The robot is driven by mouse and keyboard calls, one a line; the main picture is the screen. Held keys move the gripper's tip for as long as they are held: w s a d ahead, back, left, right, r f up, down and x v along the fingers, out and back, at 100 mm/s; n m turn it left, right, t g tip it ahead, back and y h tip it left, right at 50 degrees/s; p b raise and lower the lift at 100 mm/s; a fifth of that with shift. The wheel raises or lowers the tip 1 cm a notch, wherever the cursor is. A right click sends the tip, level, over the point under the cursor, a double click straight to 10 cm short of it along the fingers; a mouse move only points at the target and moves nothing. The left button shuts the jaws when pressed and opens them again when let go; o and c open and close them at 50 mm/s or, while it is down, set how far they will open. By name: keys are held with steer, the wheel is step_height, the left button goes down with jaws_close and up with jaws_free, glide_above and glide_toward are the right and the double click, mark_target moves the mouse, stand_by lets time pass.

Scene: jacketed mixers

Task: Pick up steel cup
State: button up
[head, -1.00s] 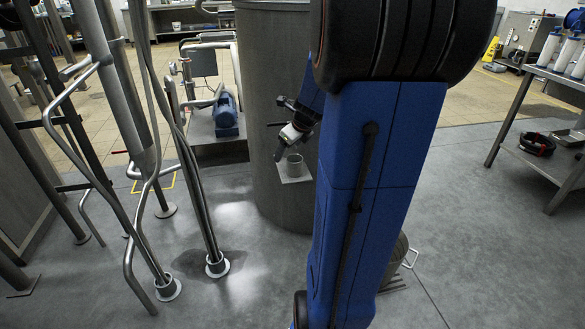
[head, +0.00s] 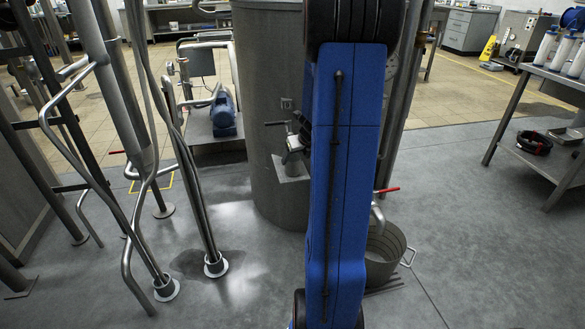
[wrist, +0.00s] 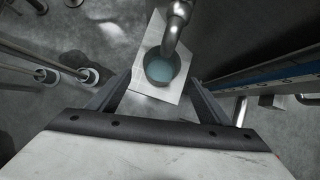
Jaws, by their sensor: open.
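The steel cup (wrist: 161,68) shows in the wrist view with a pale blue inside, its mouth facing the camera. It stands on a light square plate (wrist: 146,91) under the end of a curved metal spout (wrist: 173,32). In the head view the cup (head: 293,168) sits on the plate (head: 287,177) at the front of the large grey tank. My gripper (wrist: 160,80) is open, with one finger to each side of the cup in the picture; contact cannot be made out. In the head view my gripper is close to the cup and mostly hidden by my blue arm.
The large grey tank (head: 262,100) stands right behind the plate. Upright pipes (head: 187,180) stand to the left. A metal bucket (head: 384,250) and a red-handled valve (head: 386,190) are right of my arm. The right floor is mostly clear.

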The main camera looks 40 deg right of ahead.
mark_target(293, 164)
steer(key=shift+x, duration=4.1)
steer(key=shift+d, duration=0.15)
steer(key=shift+r, duration=0.1)
steer(key=c, duration=1.2)
